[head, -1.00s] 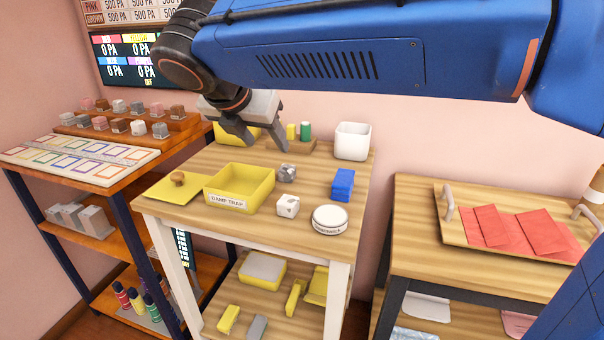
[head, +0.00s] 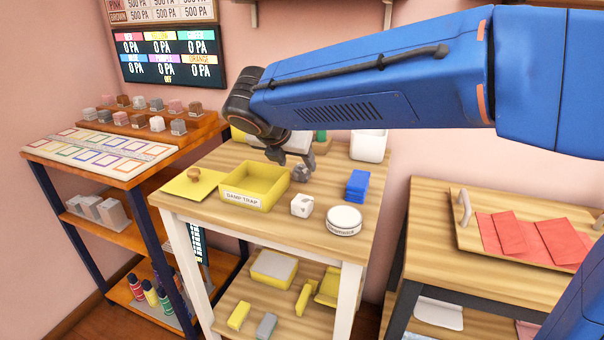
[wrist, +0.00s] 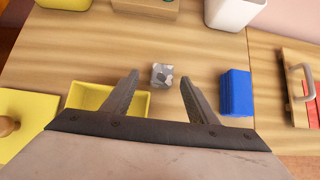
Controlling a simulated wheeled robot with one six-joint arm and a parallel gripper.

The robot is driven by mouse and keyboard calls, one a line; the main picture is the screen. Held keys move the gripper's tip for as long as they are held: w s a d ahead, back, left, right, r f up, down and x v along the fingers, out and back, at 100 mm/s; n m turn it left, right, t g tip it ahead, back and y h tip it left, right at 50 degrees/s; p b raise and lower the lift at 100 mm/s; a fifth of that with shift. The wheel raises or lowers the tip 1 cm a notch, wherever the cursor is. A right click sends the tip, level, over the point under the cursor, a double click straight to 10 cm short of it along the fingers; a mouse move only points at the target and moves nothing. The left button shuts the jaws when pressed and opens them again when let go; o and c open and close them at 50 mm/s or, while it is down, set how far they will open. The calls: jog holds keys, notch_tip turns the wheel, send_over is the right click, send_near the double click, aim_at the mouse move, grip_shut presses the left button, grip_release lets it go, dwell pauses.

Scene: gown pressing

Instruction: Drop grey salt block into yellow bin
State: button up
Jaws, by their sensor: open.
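The grey salt block (wrist: 162,75) is a small mottled grey cube on the wooden table. In the wrist view it lies between and just beyond my two open fingertips. In the head view the grey block (head: 300,173) shows beside my gripper (head: 292,160), partly hidden by it. My gripper also shows in the wrist view (wrist: 159,76), open and empty.
A white speckled cube (head: 302,206), a blue block stack (head: 357,186) and a round white tin (head: 344,220) stand near the bin. A yellow lid (head: 190,186) lies to its left. A white container (head: 369,146) stands at the back.

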aim_at(302, 166)
jog(key=shift+d+x, duration=0.2)
jog(key=shift+x, duration=2.4)
jog(key=shift+r, duration=0.1)
jog(key=c, duration=1.3)
jog(key=shift+o, duration=0.2)
jog(key=shift+r, duration=0.15)
